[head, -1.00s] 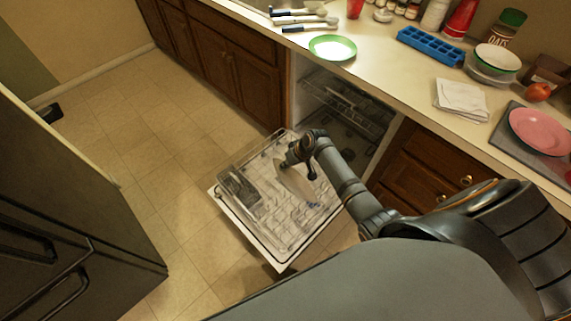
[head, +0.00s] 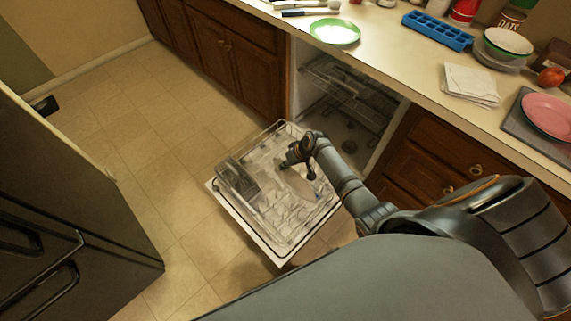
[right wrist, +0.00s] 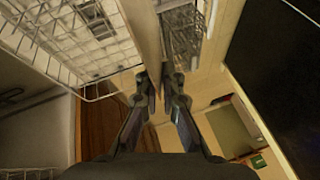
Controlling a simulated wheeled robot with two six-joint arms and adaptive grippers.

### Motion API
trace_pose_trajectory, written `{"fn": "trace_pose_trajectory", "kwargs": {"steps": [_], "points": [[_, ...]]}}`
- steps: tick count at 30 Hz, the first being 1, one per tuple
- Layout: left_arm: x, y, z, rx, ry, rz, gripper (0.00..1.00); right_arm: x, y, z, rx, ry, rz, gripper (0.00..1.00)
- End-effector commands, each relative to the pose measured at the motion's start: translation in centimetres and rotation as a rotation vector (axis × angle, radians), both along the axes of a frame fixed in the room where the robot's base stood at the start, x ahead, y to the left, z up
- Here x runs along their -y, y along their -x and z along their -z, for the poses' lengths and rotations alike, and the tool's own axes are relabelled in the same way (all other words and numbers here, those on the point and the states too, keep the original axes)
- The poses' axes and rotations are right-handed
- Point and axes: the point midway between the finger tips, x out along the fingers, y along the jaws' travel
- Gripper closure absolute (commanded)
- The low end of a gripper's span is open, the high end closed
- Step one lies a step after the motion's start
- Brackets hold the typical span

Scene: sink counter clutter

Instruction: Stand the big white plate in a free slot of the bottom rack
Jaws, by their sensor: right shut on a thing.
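The big white plate (head: 296,184) is held nearly on edge over the bottom rack (head: 262,232); it looks pale beige in this light. In the right wrist view the plate (right wrist: 143,32) shows edge-on between the fingertips. My right gripper (head: 300,161) is shut on the plate's upper part; its two fingers also show in the right wrist view (right wrist: 158,88). The plate's lower edge is among or just above the rack wires; I cannot tell whether it sits in a slot. My left gripper is out of view.
The bottom rack lies pulled out over the open dishwasher door, with a dark cutlery basket (head: 238,182) at its left. The upper rack (head: 345,88) is inside the dishwasher. The counter holds a green plate (head: 335,31), blue tray (head: 437,31) and pink plate (head: 548,114).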

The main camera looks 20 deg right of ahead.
Motion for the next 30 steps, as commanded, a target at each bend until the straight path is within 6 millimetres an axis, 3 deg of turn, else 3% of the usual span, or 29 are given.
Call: {"fn": "trace_pose_trajectory", "kwargs": {"steps": [18,30], "points": [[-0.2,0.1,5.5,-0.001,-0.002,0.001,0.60,0.0,-0.1,6.9,0.003,-0.001,0.000,1.00],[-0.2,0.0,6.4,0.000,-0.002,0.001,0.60,0.0,-0.1,8.0,0.003,-0.001,0.000,1.00]]}}
